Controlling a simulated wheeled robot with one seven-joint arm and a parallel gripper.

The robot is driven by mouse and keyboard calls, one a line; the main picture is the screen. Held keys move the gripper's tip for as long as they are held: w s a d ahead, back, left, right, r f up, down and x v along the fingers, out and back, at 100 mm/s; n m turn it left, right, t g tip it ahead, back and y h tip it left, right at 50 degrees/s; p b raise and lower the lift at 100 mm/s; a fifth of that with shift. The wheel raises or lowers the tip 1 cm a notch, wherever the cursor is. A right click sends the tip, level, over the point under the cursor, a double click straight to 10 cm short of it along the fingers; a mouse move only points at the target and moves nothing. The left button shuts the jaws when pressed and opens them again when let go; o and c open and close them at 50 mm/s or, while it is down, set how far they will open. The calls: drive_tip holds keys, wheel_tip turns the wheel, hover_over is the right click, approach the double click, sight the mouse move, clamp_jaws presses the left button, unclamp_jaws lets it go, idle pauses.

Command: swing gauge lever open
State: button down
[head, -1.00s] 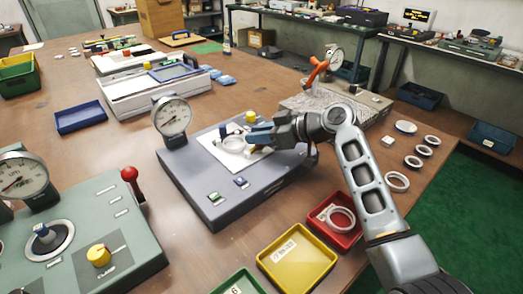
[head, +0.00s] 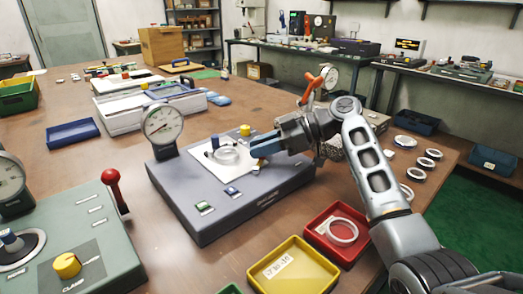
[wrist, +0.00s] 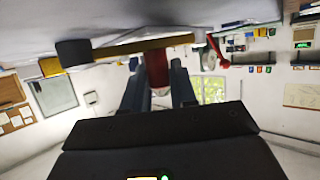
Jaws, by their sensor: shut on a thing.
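The blue-grey gauge fixture (head: 215,222) stands on the bench with its round dial (head: 163,124) at its back left. A metal ring (head: 229,156) lies on its white plate. My gripper (head: 259,150) is at the right side of this plate, beside the ring. In the wrist view, my two dark fingers (wrist: 158,95) are shut on a dark red handle (wrist: 157,68), taken to be the lever's grip. A brass-coloured bar (wrist: 130,48) crosses behind it, and I cannot tell if they join. In the head view my gripper hides the handle.
A green fixture (head: 100,235) with a red-knobbed lever (head: 112,178) stands at the left. A yellow tray (head: 292,272) and a red tray (head: 318,242) holding a ring lie in front. Behind my arm is another gauge with an orange lever (head: 312,82).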

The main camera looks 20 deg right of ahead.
idle(0.3)
drive_tip(key=c, duration=1)
unclamp_jaws()
drive_tip(key=shift+d, duration=0.1)
drive_tip(key=shift+v, duration=3.85)
drive_tip(key=shift+c, duration=0.2)
